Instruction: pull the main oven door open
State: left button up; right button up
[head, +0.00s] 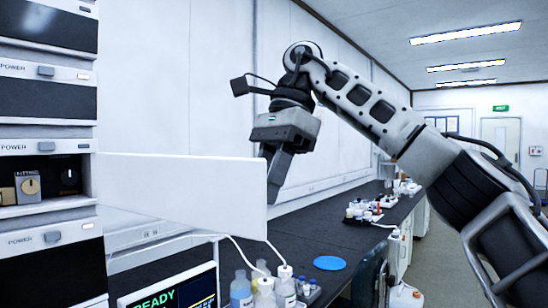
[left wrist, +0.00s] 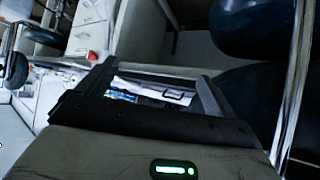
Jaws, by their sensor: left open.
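The main oven door appears to be the plain white panel (head: 185,190) in the head view. It stands swung out from the left instrument stack, beside an open compartment (head: 46,182) with a round dial inside. My right gripper (head: 277,190) points down at the door's free right edge. A dark finger overlaps that edge; the other finger does not show clearly, so I cannot tell whether it grips or only touches. My left gripper (left wrist: 155,72) shows in the left wrist view with its fingers apart and nothing between them. It is not in the head view.
Capped bottles (head: 264,290) stand on the dark bench below the door, near a blue disc (head: 329,263). A green "READY" screen (head: 168,292) is at the lower left. A tray of small vials (head: 362,211) sits farther back. The aisle at right looks clear.

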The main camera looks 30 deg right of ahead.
jog(key=v, duration=0.6)
dwell(0.4)
jog(key=shift+d, duration=0.1)
dwell(0.4)
